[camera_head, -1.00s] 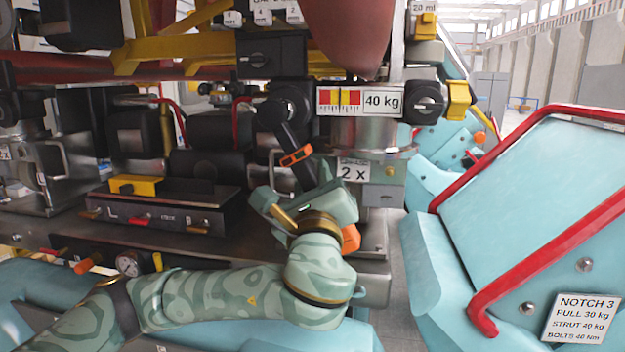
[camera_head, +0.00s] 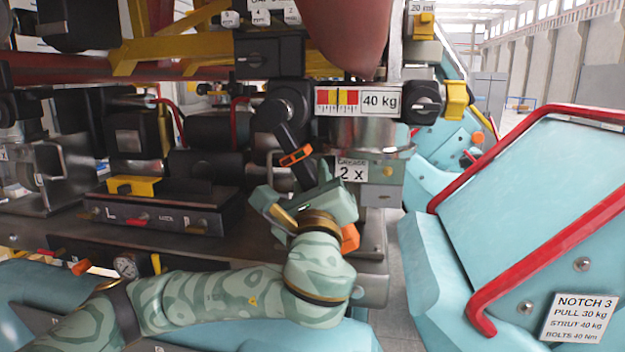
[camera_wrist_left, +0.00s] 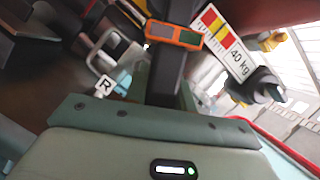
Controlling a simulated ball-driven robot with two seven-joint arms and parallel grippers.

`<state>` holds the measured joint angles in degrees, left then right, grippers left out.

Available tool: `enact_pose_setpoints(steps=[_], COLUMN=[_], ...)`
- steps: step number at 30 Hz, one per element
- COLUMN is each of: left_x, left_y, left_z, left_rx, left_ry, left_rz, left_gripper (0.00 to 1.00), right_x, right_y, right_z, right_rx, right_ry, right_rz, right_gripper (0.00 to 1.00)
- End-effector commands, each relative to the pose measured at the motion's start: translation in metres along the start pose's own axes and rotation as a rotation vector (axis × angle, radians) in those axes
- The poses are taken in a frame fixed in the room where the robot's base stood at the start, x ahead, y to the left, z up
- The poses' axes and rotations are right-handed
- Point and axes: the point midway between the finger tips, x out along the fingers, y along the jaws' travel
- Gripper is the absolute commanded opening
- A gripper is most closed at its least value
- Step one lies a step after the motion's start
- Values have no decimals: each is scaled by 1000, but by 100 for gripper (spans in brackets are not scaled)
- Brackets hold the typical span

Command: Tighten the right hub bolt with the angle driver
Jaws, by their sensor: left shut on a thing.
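My left gripper (camera_head: 306,184) is shut on the black angle driver (camera_head: 298,168), which has an orange band with a small display around its body. The driver tilts up and to the left, and its head is at the dark round hub (camera_head: 296,98) left of the 40 kg label. The bolt is hidden behind the driver's head, so I cannot tell if the socket sits on it. In the left wrist view the driver's body (camera_wrist_left: 168,75) rises from my gripper, with its orange-framed display (camera_wrist_left: 173,34) facing the camera. My right gripper is not in view.
A red-yellow-white gauge label reading 40 kg (camera_head: 357,101) is beside the hub. Another black hub (camera_head: 424,103) with a yellow clip is farther right. A tool tray (camera_head: 158,211) stands at left.

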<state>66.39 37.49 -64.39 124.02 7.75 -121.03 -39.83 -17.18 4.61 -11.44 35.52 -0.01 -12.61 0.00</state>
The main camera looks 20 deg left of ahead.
Motion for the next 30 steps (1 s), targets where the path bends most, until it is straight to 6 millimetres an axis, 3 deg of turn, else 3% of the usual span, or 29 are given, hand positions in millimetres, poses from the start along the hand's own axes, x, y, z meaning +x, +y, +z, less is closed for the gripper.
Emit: enact_pose_setpoints(steps=[30], left_x=[10], left_y=[-1], left_z=[-1], left_rx=[-3], left_ry=[-6], left_rz=[-1], left_gripper=[0], right_x=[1], right_y=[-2], right_z=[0], right_rx=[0], right_ry=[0], right_rz=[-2], right_gripper=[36])
